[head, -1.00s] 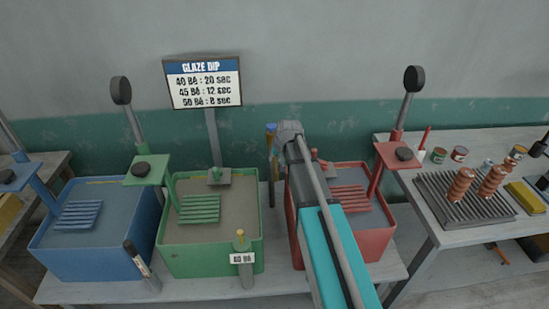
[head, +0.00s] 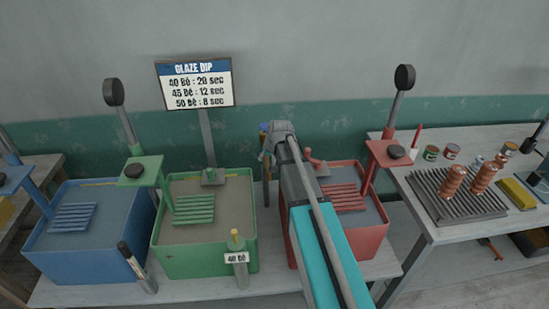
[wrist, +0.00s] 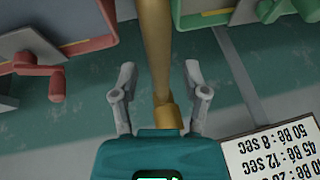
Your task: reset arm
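My arm reaches up from the bottom of the head view, and its end sits between the green tub (head: 208,255) and the red tub (head: 375,250). My gripper (wrist: 159,72) shows in the wrist view with its two grey fingers spread apart. A brown rod (wrist: 157,45) appears between the fingers, with visible space on both sides. I cannot tell how far it is from them. In the head view the fingers are hidden by my arm's end.
A blue tub (head: 70,262) stands left on the bench. The glaze dip sign (head: 195,85) rises behind the green tub and shows upside down in the wrist view (wrist: 275,155). At right, a table (head: 440,232) holds a ribbed rack (head: 440,205) with copper-coloured coiled pieces.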

